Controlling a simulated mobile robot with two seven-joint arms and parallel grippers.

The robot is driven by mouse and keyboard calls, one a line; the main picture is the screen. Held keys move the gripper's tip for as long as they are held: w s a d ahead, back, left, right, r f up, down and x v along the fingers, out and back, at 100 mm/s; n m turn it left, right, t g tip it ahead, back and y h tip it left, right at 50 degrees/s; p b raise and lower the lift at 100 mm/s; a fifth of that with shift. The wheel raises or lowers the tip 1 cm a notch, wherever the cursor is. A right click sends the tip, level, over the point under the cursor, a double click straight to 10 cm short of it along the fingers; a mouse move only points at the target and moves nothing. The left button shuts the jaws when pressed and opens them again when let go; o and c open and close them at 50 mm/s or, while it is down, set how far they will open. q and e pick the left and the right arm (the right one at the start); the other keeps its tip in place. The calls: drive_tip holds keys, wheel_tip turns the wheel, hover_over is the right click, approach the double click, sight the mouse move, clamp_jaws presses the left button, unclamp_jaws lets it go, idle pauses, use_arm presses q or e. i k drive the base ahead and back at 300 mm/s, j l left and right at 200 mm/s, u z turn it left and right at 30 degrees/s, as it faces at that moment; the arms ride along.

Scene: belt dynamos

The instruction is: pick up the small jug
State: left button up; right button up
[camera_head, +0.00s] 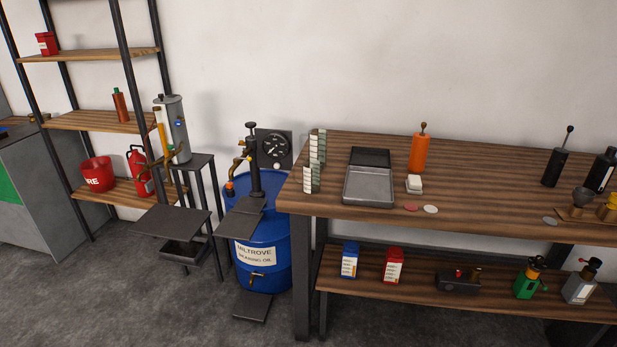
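No object is plainly marked as the small jug. A red handled container (140,172) on the lowest board of the left shelf looks most like a jug. At the right end of the workbench a small dark cup-like vessel (584,196) and a yellow one (608,208) stand on a low wooden stand, and I cannot tell whether either is a jug. The yellow one is cut by the picture edge. Neither of my grippers is in view.
The wooden workbench (470,190) holds an open grey metal box (370,187) and an orange bottle (418,153). A blue oil drum (262,245) and a pump stand (172,222) with flat plates stand left of it. Grey floor (130,310) in front is clear.

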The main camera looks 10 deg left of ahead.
sight(311, 168)
drive_tip(key=i+j+u, duration=0.2)
drive_tip(key=i+j, duration=0.45)
drive_tip(key=i, duration=0.1)
